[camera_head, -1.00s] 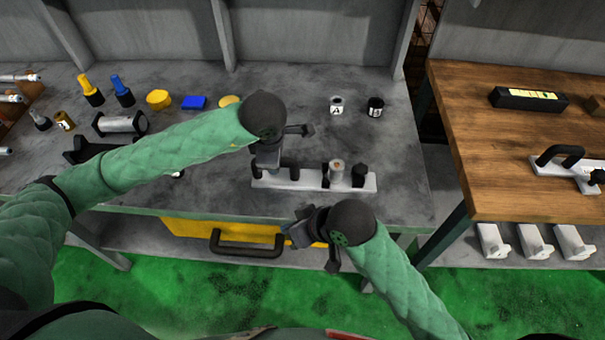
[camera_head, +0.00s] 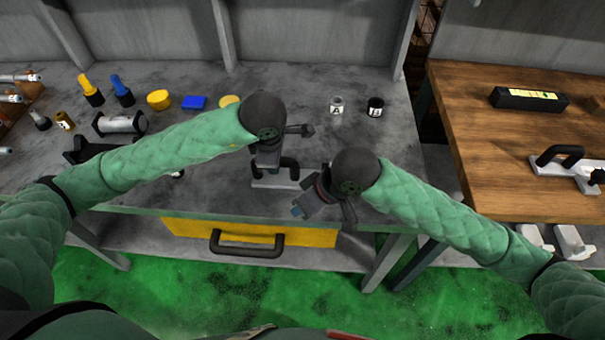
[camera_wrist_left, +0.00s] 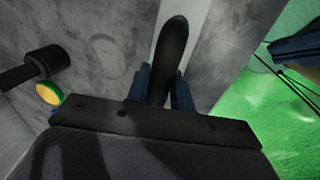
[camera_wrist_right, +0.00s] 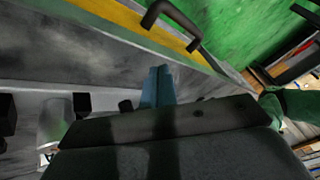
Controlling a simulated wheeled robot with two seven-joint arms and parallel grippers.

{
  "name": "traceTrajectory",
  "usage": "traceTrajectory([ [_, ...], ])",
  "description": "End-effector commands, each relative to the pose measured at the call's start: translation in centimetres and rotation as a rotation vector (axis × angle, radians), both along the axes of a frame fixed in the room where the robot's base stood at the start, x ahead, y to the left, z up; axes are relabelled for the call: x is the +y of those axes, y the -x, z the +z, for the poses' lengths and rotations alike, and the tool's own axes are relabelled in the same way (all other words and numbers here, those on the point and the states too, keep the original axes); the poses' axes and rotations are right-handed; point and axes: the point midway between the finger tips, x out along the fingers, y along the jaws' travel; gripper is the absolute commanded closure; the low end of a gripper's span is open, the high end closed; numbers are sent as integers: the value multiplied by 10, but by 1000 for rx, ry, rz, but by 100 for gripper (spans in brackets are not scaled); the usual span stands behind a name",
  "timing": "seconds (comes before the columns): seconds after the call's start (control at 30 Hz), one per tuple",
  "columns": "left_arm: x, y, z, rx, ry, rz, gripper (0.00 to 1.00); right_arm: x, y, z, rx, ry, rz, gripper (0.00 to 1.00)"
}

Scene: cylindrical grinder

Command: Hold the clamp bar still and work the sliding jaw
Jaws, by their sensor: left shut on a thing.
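The pale clamp bar (camera_head: 275,184) lies near the front edge of the grey bench. In the head view its right part, with the cylinder and dark block, is hidden behind my right arm. My left gripper (camera_wrist_left: 160,92) is shut on the bar's black handle (camera_wrist_left: 172,55). My right gripper (camera_head: 302,208) hangs over the bar's front side, close to my left gripper. In the right wrist view its blue fingers (camera_wrist_right: 157,86) are together with nothing seen between them. That view shows a silver cylinder (camera_wrist_right: 56,122) and a small dark block (camera_wrist_right: 82,103); which is the sliding jaw I cannot tell.
A yellow drawer (camera_head: 195,230) with a black handle is under the bench front. Two small jars (camera_head: 336,107) (camera_head: 375,107) stand behind the right arm. Tools and coloured caps (camera_head: 159,100) are at the back left. A wooden table (camera_head: 520,160) stands at the right.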

Motion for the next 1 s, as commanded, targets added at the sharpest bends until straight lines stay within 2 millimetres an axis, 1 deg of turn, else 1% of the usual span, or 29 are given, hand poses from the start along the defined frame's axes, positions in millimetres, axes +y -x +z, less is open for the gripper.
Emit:
traceTrajectory([
  [0.03, 0, 0, 0, -1, 0, 0, 100, -7, -8, 2, 2, 27, -6, 100],
  [0.23, 0, 0, 0, -1, 0, 0, 100, -37, -30, 8, 33, 133, -41, 100],
  [0.47, 0, 0, 0, -1, 0, 0, 100, -74, -57, 20, 63, 254, -101, 100],
  [0.67, 0, 0, 0, -1, 0, 0, 100, -109, -80, 37, 89, 354, -169, 100],
  [0.8, 0, 0, 0, -1, 0, 0, 100, -133, -95, 52, 105, 419, -221, 100],
  [1.0, 0, 0, 0, -1, 0, 0, 100, -161, -110, 70, 125, 488, -287, 100],
])
